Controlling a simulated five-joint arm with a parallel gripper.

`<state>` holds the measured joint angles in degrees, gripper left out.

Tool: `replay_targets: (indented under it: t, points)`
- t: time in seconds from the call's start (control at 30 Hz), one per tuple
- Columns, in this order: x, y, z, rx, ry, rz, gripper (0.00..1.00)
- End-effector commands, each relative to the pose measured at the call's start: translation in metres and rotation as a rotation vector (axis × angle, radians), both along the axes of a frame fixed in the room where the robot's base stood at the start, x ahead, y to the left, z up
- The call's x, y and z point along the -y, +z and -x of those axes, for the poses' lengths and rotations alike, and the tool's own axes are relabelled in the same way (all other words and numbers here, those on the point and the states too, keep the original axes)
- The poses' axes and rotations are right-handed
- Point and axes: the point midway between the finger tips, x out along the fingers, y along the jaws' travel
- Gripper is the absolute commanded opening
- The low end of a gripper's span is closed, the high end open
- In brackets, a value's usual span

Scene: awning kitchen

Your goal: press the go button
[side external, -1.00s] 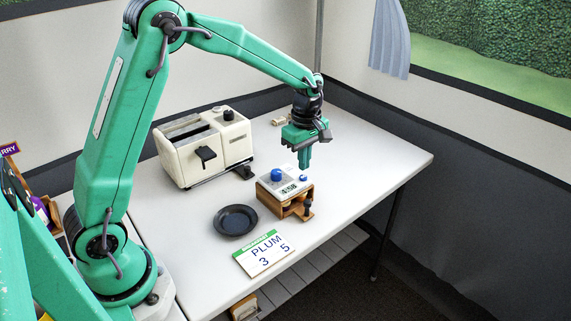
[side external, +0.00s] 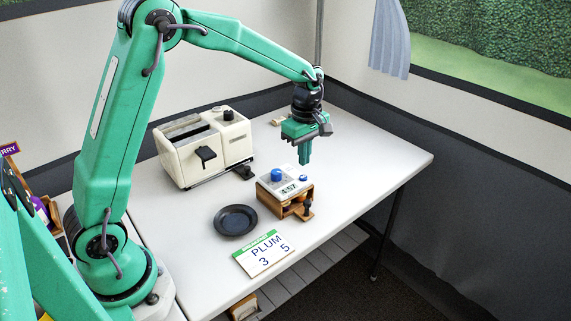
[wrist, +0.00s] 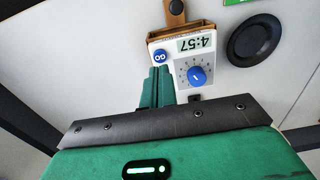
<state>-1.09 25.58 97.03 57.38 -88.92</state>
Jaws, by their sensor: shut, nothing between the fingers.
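A small timer box (side external: 290,183) with a white top sits on a wooden stand. Its GO button (side external: 303,178) is small, round and blue; in the wrist view it carries the letters GO (wrist: 159,56). A larger blue dial (side external: 277,175) is beside it, and the display (wrist: 194,43) reads 4:57. My gripper (side external: 304,163) is shut and empty, pointing down just above the GO button, with a small gap seen in the side view. In the wrist view its fingertips (wrist: 160,70) lie right beside the button.
A cream toaster (side external: 187,152) stands behind and left of the timer. A black plate (side external: 236,220) and a card reading PLUM 3 5 (side external: 263,253) lie in front. The table's right part is clear.

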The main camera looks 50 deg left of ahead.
Motion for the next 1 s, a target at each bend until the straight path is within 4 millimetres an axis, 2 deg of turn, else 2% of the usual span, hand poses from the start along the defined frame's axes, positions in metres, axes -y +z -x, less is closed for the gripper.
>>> replay_targets:
  t: [1.0]
  points:
    - [0.000, 0.016, 0.000, 0.001, 0.000, 0.000, 0.00]
